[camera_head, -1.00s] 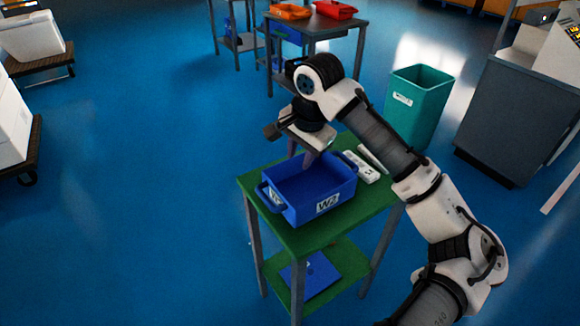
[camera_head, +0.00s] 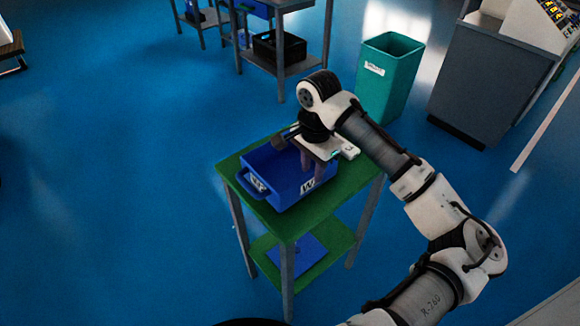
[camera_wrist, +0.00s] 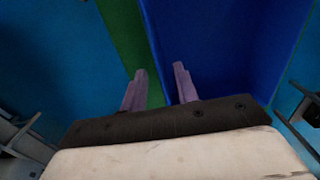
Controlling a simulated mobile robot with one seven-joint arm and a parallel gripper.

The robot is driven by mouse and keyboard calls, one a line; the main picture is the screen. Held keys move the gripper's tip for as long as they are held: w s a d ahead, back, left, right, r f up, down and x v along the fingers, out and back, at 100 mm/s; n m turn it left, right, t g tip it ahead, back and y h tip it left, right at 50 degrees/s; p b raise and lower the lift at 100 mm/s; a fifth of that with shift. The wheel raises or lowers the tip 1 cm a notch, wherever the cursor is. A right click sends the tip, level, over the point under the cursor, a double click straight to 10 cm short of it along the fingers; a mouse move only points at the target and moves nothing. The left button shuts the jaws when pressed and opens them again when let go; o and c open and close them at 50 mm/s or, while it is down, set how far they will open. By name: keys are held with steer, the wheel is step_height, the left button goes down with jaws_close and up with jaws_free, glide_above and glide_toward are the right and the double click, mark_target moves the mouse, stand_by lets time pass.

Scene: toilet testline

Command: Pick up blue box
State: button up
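The blue box (camera_head: 288,193) sits upright on the green top of a small table. It is open-topped, with white labels and a handle at its left end. My gripper (camera_head: 312,168) is over the box's right side, pointing down. In the wrist view my gripper (camera_wrist: 160,72) is open, its two fingers apart. The box (camera_wrist: 222,50) fills the middle right there. One finger appears over the green tabletop and the other over the box, with the box's wall edge between them. I cannot tell whether the fingers touch the wall. The box's right end is partly hidden by my gripper.
The green table (camera_head: 318,215) has a lower shelf with a flat blue item (camera_head: 300,252). A teal bin (camera_head: 392,80) and a grey cabinet (camera_head: 490,85) stand behind. The floor at left is clear.

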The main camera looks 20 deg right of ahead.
mark_target(309, 191)
steer(key=shift+s+a+f+p, duration=0.15)
steer(key=shift+f+p, duration=0.4)
steer(key=shift+f, duration=1.8)
jaws_close()
